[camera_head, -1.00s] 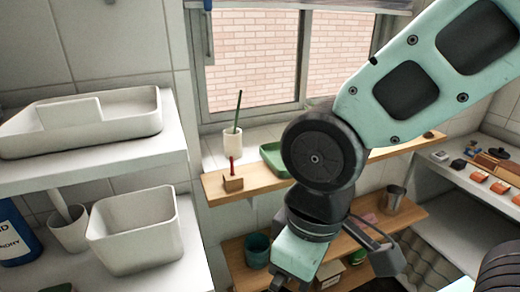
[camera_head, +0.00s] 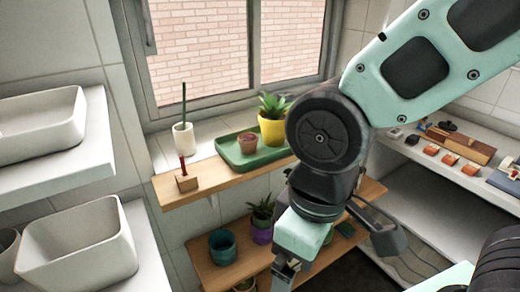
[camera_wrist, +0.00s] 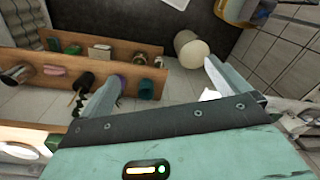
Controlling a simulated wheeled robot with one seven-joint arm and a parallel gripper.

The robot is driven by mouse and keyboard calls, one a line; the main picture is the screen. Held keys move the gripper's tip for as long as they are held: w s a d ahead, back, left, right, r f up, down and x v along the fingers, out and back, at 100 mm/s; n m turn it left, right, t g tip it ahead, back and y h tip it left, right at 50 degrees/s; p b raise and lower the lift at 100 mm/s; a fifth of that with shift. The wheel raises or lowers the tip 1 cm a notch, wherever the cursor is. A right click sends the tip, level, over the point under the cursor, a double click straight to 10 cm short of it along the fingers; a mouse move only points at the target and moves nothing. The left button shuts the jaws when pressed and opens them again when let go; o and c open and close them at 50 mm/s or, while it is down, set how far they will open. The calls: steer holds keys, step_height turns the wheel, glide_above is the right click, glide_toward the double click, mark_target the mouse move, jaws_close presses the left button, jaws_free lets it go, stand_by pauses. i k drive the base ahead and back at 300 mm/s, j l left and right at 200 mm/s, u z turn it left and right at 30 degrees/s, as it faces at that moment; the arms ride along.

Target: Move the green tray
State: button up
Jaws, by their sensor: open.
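The green tray (camera_head: 264,160) lies on the upper wooden shelf under the window. A small terracotta pot (camera_head: 247,143) and a yellow pot with a spiky plant (camera_head: 272,130) stand on it. My arm's wrist covers the view just right of the tray. My gripper (camera_head: 284,272) points down in front of the shelves, lower in the picture than the tray and apart from it. In the wrist view my gripper (camera_wrist: 165,88) has its fingers spread wide with nothing between them. I cannot make out the tray in the wrist view.
A white cup (camera_head: 184,139) and a wooden block with a red stick (camera_head: 187,182) stand left of the tray. A lower shelf holds a teal pot (camera_head: 222,247) and a purple pot (camera_head: 262,232). White basins (camera_head: 78,252) are at left, a counter with small items at right.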

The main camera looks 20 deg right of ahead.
mark_target(228, 146)
steer(key=i+l, duration=0.7)
steer(key=k+l+z, duration=0.05)
steer(key=l, duration=0.1)
